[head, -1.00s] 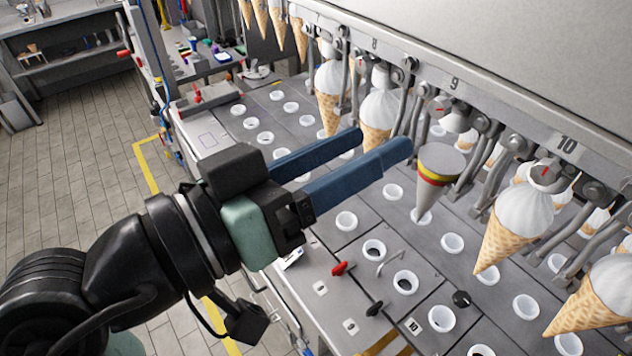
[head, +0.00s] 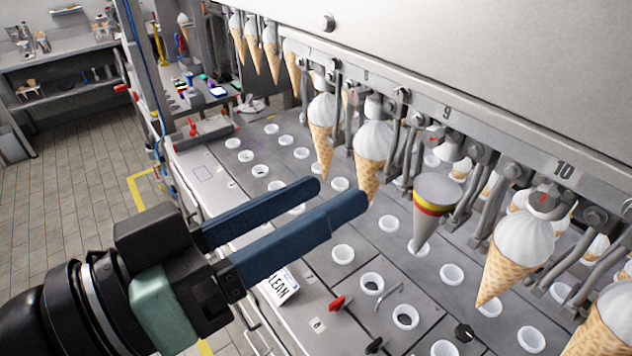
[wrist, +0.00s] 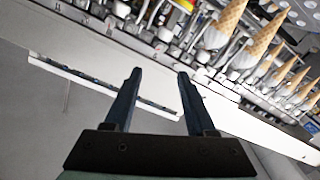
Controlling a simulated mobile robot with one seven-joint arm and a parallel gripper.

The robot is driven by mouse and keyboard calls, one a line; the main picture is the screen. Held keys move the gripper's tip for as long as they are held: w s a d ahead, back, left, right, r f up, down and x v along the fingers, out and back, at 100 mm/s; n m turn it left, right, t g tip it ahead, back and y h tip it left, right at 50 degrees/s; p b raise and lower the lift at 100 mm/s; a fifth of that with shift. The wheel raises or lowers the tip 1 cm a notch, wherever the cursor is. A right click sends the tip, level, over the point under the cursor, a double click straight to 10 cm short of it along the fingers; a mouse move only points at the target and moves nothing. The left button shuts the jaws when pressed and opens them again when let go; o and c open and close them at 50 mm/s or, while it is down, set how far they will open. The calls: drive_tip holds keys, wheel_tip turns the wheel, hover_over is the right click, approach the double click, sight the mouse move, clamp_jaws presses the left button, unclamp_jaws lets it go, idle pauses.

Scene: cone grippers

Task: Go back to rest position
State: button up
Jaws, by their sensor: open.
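My gripper (head: 342,194) has two long blue fingers, apart and with nothing between them. In the head view it is above the left part of the machine's grey deck (head: 335,300), left of the hanging cones. A grey cone with a red and yellow band (head: 433,206) stands in the deck area to the right of the fingertips, clear of them. The wrist view shows the open fingers (wrist: 158,78) against a pale surface, with the banded cone (wrist: 186,5) at the top edge.
A row of ice cream cones (head: 510,250) hangs from the clamps under the machine's long rail (head: 480,125). White cup rings (head: 372,284) fill the deck. A red knob (head: 338,303) and a card (head: 282,287) are near its front. Tiled floor (head: 85,180) is open at left.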

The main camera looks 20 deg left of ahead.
drive_tip(key=w+d+r+n+t+y, duration=0.2)
drive_tip(key=w+r+t+y, duration=0.3)
drive_tip(key=w+r, duration=0.35)
drive_tip(key=s+d+r+t+y, duration=0.2)
drive_tip(key=d+r+t, duration=0.1)
drive_tip(key=r, duration=0.3)
drive_tip(key=s+d+r+t+y+b, duration=0.1)
drive_tip(key=s+d+r+t+y, duration=0.1)
drive_tip(key=r, duration=0.4)
drive_tip(key=t+y, duration=0.1)
drive_tip(key=t, duration=0.1)
drive_tip(key=shift+s+d+t, duration=0.3)
drive_tip(key=shift+s+d, duration=0.1)
